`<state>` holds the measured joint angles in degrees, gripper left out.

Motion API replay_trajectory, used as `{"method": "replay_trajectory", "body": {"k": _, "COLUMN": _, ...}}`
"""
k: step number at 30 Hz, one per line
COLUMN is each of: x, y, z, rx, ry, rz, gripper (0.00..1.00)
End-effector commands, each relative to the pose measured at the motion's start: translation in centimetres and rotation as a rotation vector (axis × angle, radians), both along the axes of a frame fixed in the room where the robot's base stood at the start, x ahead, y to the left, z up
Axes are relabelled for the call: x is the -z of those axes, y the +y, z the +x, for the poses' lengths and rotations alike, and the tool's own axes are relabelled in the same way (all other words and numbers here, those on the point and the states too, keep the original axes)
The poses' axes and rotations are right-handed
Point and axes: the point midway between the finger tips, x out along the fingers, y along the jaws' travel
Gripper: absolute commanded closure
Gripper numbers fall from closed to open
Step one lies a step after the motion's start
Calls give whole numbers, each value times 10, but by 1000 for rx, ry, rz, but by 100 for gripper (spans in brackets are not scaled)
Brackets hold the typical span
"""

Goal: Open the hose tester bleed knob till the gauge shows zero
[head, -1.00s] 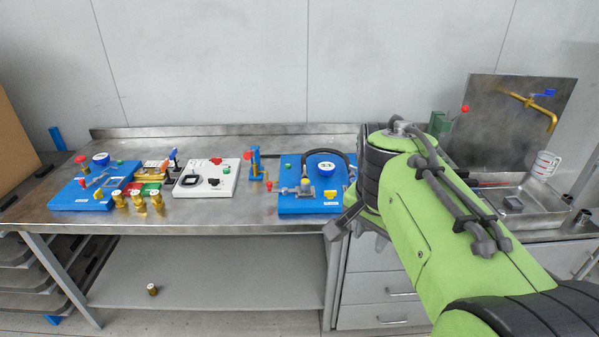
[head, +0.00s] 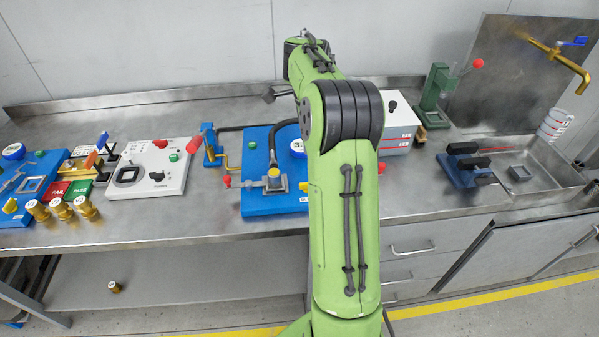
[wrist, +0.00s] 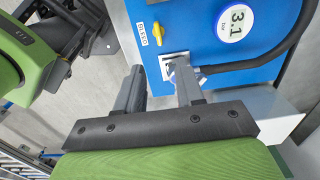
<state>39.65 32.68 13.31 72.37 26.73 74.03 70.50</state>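The hose tester is a blue board (head: 256,203) on the bench, partly hidden by my arm in the head view. Its yellow bleed knob (wrist: 157,33) sits by a white BLEED label in the wrist view; it also shows in the head view (head: 304,186) beside my arm. The round gauge (wrist: 236,20) reads 3.1 bar in the wrist view. My gripper (wrist: 158,82) is open and empty, apart from the knob. One finger overlaps the metal hose fitting (wrist: 174,62) in the wrist view; I cannot tell whether they touch. My gripper's fingertips are not clear in the head view.
A black hose (wrist: 270,52) curves across the board. A white tester box (head: 150,170) stands to the left, with several brass fittings (head: 62,210) beyond it. A white drawer-like box (head: 397,130) and a green press (head: 434,88) stand right. Bare bench lies in front of the white box.

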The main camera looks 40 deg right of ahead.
Motion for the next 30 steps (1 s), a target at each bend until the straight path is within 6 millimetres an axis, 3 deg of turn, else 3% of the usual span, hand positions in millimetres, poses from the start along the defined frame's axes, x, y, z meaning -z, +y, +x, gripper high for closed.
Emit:
{"method": "replay_trajectory", "body": {"k": 12, "x": 106, "y": 1, "z": -1, "rx": -5, "ry": 4, "rz": 3, "gripper": 63}}
{"method": "replay_trajectory", "body": {"k": 16, "x": 132, "y": 1, "z": -1, "rx": -5, "ry": 2, "rz": 3, "gripper": 63}}
{"method": "replay_trajectory", "body": {"k": 21, "x": 149, "y": 1, "z": 0, "rx": -6, "ry": 1, "rz": 1, "gripper": 63}}
{"method": "replay_trajectory", "body": {"k": 29, "x": 151, "y": 1, "z": 0, "rx": -6, "ry": -1, "rz": -1, "gripper": 63}}
{"method": "replay_trajectory", "body": {"k": 30, "x": 150, "y": 1, "z": 0, "rx": -6, "ry": -1, "rz": -1, "gripper": 67}}
